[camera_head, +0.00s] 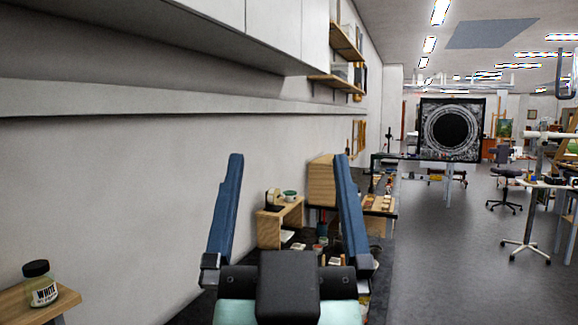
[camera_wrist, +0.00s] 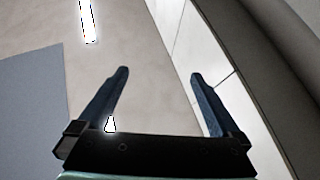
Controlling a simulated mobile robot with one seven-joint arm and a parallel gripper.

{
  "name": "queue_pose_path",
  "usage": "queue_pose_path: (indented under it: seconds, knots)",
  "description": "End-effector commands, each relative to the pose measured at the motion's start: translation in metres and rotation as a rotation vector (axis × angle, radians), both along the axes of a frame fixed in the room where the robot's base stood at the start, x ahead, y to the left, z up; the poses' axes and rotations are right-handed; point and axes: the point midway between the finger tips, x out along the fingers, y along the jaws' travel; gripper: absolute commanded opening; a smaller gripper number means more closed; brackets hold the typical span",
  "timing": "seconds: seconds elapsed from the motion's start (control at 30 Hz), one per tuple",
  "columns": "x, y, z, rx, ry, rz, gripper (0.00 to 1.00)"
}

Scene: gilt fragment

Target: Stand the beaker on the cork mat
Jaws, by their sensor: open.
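My gripper (camera_head: 288,157) is raised in front of the head camera, with its two blue fingers spread wide and nothing between them. In the wrist view my gripper (camera_wrist: 160,73) is also open and empty, pointing up toward the ceiling and the white wall units. I cannot make out the beaker or the cork mat in either view. My gripper covers part of the dark bench behind it, where several small things are too small to tell apart.
A jar labelled WHITE (camera_head: 39,284) stands on a wooden ledge (camera_head: 70,297) at lower left. A small wooden stand (camera_head: 268,230) and a wooden box (camera_head: 321,181) stand beyond my gripper along the wall. White cabinets (camera_head: 285,30) hang above. Open grey floor (camera_head: 450,260) lies right.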

Motion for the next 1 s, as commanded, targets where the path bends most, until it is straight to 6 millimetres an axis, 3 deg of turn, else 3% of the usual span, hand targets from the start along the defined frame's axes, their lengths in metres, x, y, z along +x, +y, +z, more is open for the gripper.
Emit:
queue_pose_path:
  seconds: [0.03,0.1,0.23,1.0]
  knots:
    - [-0.019,0.000,0.027,-0.002,-0.065,-0.001,1.00]
    - [-0.037,-0.001,0.049,-0.005,-0.121,-0.002,1.00]
    - [-0.054,-0.001,0.066,-0.009,-0.170,-0.004,1.00]
    - [-0.055,-0.001,0.068,-0.008,-0.173,-0.003,1.00]
